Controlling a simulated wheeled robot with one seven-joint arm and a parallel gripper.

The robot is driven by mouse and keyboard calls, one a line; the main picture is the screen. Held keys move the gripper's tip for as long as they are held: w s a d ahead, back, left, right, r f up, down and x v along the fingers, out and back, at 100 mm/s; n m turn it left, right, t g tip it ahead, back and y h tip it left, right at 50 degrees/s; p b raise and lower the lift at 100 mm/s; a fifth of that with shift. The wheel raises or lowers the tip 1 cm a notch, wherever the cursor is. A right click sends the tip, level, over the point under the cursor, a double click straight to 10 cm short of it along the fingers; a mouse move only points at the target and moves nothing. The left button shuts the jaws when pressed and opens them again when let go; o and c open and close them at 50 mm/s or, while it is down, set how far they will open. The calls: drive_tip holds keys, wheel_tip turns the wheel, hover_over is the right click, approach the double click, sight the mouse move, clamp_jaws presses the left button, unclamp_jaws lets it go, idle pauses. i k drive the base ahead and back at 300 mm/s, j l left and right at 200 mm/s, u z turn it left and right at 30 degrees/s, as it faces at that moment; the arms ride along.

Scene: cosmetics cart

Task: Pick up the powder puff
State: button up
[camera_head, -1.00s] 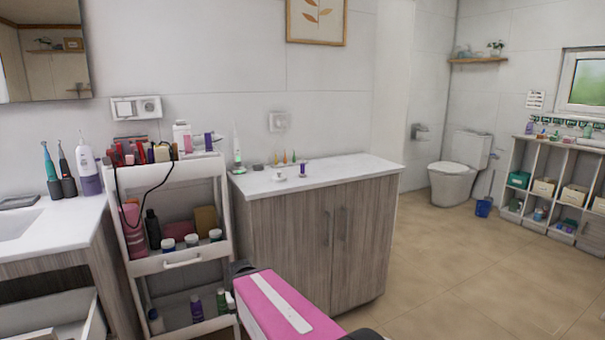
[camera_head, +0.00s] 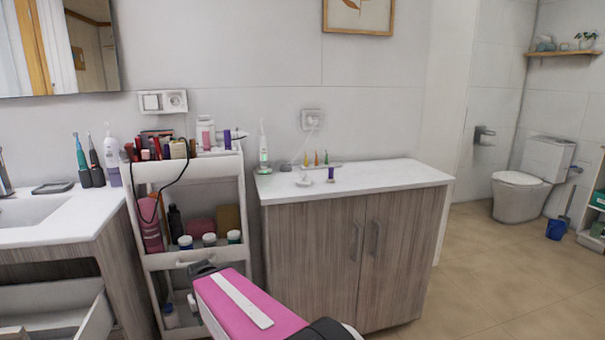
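The white cosmetics cart (camera_head: 185,259) stands left of centre, between the sink counter and the wood cabinet. I cannot make out a powder puff for certain. On its middle shelf, a dull pink item (camera_head: 201,227) and a tan block (camera_head: 229,218) sit behind several small lidded jars (camera_head: 209,239); either shape is too small to identify. The top tray holds crowded cosmetics (camera_head: 165,149). My pink arm link shows at the bottom centre, in front of the cart's lower right side, and hides part of its lower shelf.
The wood cabinet (camera_head: 330,265) stands close to the cart's right, with small items on its white top. The sink counter (camera_head: 60,225) is at left, with an open drawer (camera_head: 55,300) below. A dark cable hangs over the cart's front. Floor (camera_head: 480,270) is clear at right.

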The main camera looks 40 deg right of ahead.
sight(330, 179)
drive_tip(key=l+u, duration=0.4)
drive_tip(key=k+l+u, duration=0.1)
drive_tip(key=l+u, duration=0.3)
